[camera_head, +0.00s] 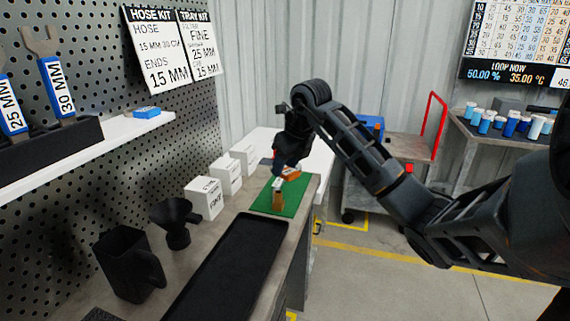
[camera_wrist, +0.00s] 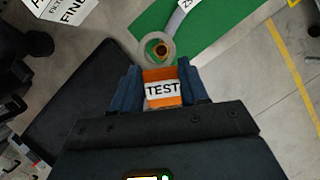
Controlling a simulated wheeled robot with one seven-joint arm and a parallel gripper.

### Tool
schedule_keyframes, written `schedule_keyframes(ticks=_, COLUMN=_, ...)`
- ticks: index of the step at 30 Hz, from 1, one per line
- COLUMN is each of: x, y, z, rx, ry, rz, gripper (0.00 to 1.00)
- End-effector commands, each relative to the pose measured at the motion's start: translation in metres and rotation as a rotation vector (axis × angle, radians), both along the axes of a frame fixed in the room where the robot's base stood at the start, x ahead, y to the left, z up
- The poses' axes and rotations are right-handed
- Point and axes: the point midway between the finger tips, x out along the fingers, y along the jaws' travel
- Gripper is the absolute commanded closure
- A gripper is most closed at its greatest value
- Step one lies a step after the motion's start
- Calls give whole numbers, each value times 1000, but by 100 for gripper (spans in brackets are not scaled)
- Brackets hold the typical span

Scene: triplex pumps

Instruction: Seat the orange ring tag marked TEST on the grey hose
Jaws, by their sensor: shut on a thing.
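My gripper (camera_wrist: 161,72) is shut on the orange tag (camera_wrist: 161,89) marked TEST, its blue fingers on both sides of it. In the head view my gripper (camera_head: 283,166) is over the green mat, with the orange tag (camera_head: 291,174) at its tips. A grey hose piece (camera_wrist: 178,20) with a white label shows beyond that over the mat. I cannot tell whether the tag's ring is around the hose. A tan upright piece (camera_head: 278,201) stands below my gripper.
The green mat (camera_head: 262,203) lies on the bench near its right edge. A black tray (camera_head: 232,262), a black funnel (camera_head: 176,222), a black jug (camera_head: 127,265) and white boxes (camera_head: 206,199) stand nearby. A pegboard wall (camera_head: 180,110) bounds the left.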

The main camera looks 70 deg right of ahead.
Motion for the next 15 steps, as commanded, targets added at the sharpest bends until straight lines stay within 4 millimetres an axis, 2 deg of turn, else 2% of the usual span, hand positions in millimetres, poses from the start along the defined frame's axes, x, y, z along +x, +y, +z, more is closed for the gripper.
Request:
schedule_keyframes(ticks=5, x=0, y=0, z=-6, rx=1, ry=1, rz=-1, gripper=88)
schedule_keyframes(ticks=15, x=0, y=0, z=-34, rx=1, ry=1, rz=-1, gripper=88)
